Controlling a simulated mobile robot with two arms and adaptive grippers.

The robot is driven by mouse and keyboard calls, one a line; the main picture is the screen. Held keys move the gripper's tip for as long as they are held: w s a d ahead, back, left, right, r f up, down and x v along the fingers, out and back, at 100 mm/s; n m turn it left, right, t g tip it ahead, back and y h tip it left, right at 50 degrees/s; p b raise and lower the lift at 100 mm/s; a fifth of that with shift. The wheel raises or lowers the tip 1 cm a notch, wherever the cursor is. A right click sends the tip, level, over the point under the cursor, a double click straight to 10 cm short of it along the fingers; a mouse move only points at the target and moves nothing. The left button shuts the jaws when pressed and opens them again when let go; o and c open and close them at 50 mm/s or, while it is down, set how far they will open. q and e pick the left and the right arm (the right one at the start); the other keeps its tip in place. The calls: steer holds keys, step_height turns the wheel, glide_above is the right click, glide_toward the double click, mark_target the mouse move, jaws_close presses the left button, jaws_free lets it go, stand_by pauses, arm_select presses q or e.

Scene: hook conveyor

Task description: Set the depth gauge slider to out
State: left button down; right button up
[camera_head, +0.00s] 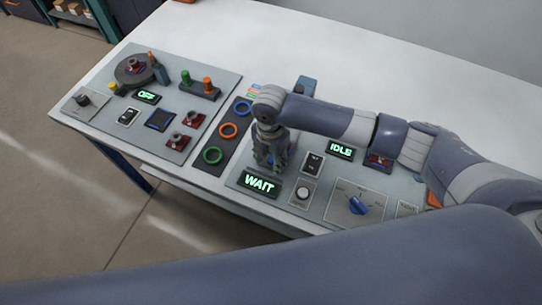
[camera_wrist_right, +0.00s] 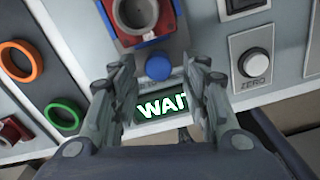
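My right gripper (camera_head: 268,160) points down over the control panel just behind the WAIT display (camera_head: 260,184). In the right wrist view its fingers (camera_wrist_right: 158,66) are apart, one on each side of a round blue knob (camera_wrist_right: 158,68), with nothing gripped. The knob sits in front of a red and blue fixture (camera_wrist_right: 140,40) that is cut off by the top edge. I cannot tell for sure that this knob is the depth gauge slider. A label by the knob is partly hidden by the fingers. In the head view the gripper hides this spot. My left gripper is not in view.
A white ZERO button (camera_wrist_right: 255,64) is right of the gripper. Green, orange (camera_head: 229,130) and blue rings lie on a dark strip to the left. A blue selector (camera_head: 358,205) and an IDLE display (camera_head: 340,149) are to the right. The table behind is mostly bare.

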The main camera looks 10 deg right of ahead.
steer(key=shift+d, duration=0.1)
steer(key=shift+r, duration=0.15)
steer(key=shift+w+r, duration=0.1)
steer(key=shift+r, duration=0.3)
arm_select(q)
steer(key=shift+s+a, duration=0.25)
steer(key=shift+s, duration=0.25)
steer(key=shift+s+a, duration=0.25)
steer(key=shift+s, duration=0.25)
arm_select(e)
step_height(320, 180, up, 11)
steer(key=shift+f, duration=0.1)
